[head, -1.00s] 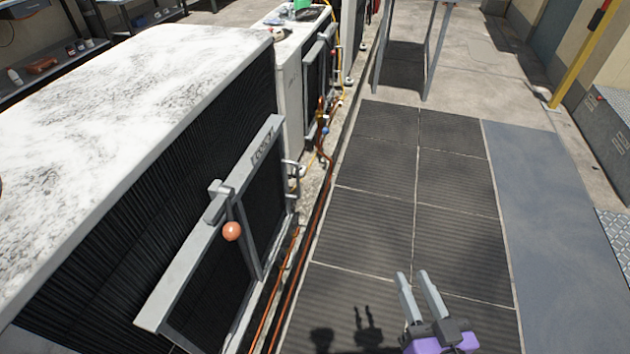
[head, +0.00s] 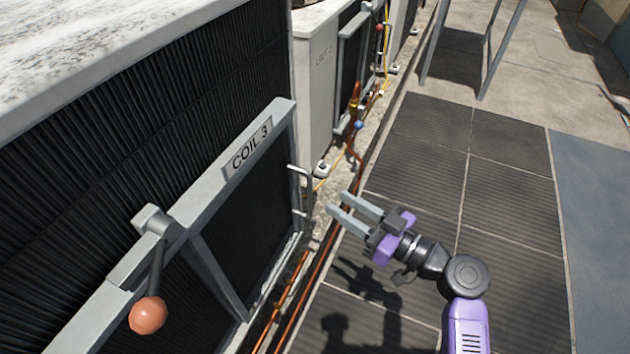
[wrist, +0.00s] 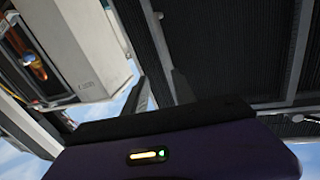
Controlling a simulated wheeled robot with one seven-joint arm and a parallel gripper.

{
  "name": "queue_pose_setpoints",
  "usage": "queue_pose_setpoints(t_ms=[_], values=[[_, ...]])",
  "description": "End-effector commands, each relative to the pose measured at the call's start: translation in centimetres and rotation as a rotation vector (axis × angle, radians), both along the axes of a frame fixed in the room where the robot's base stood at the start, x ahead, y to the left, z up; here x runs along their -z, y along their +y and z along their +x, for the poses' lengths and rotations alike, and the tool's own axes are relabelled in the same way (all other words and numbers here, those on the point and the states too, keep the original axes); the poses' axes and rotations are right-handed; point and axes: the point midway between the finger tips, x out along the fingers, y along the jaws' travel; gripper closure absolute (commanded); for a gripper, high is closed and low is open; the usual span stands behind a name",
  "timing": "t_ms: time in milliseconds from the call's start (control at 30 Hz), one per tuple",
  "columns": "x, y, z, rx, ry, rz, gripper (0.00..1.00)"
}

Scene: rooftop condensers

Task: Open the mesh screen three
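The mesh screen labelled COIL 3 (head: 255,205) is a grey-framed dark panel on the side of the large condenser at left. It appears to lie against the condenser. A lever with an orange ball knob (head: 148,315) hangs down from a bracket on its top rail. A grey bar handle (head: 303,192) stands out at its right edge. My gripper (head: 338,203) is open and empty, just right of the handle, with its fingers pointing toward it and apart from it. In the wrist view, the fingers (wrist: 162,88) are spread, with dark mesh and grey frame bars beyond.
Copper pipes (head: 298,290) run along the ground below the screen. Another condenser (head: 316,85) with a similar screen stands behind. The dark paved walkway (head: 510,200) at right is clear. A metal-legged stand (head: 487,50) is farther back.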

Motion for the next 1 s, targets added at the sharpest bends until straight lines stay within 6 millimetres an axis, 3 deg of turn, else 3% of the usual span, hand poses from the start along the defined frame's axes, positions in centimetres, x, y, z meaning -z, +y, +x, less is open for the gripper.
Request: queue_pose_setpoints(t_ms=[267, 700, 1000], values=[[-0.1, 1.1, -1.1, -0.061, -0.085, -0.046, 0.68], [0.0, 6.1, 2.0, -0.059, -0.088, -0.050, 0.68], [-0.1, 7.5, 2.9, -0.057, -0.086, -0.049, 0.68]])
